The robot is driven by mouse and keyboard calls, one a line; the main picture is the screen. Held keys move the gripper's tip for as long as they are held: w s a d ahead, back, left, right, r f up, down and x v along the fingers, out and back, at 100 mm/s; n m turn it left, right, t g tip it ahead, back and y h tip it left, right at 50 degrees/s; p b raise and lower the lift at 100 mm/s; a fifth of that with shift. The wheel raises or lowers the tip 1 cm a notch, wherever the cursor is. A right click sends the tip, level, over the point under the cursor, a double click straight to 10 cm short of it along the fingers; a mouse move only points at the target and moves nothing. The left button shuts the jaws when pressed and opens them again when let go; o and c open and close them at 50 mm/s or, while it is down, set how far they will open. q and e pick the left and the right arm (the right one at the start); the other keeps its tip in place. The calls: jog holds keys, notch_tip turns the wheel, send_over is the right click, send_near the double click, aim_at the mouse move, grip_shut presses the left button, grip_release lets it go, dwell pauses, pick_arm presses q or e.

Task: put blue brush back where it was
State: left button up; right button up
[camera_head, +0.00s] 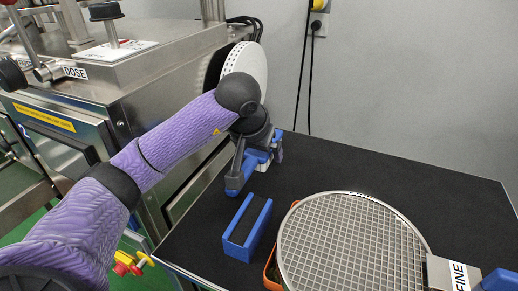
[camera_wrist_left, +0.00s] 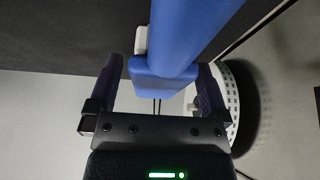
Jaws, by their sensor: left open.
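The blue brush (camera_head: 234,183) is at the far left part of the black table, under my left gripper (camera_head: 256,158). In the left wrist view the brush (camera_wrist_left: 180,40) runs from the upper right to between the fingers of my left gripper (camera_wrist_left: 162,85). A small white part shows beside it. The fingers are open, one on each side of the blue end; I cannot tell whether either touches it. A blue open-topped holder (camera_head: 232,249) with a dark inside stands on the table, nearer than the gripper. My right gripper is out of view.
A round mesh sieve (camera_head: 350,240) labelled FINE lies at the front, over an orange-rimmed container (camera_head: 270,270). A steel machine (camera_head: 150,85) with a white perforated disc (camera_head: 247,62) stands at the left. The back right of the black table (camera_head: 400,178) is clear.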

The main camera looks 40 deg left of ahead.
aim_at(248, 164)
pick_arm(q)
jog(key=p+v, duration=0.5)
jog(key=v, duration=0.6)
jog(key=shift+s+r, duration=0.1)
jog(key=shift+r, duration=0.3)
jog(key=shift+s+d+r, duration=0.1)
jog(key=shift+s+r, duration=0.1)
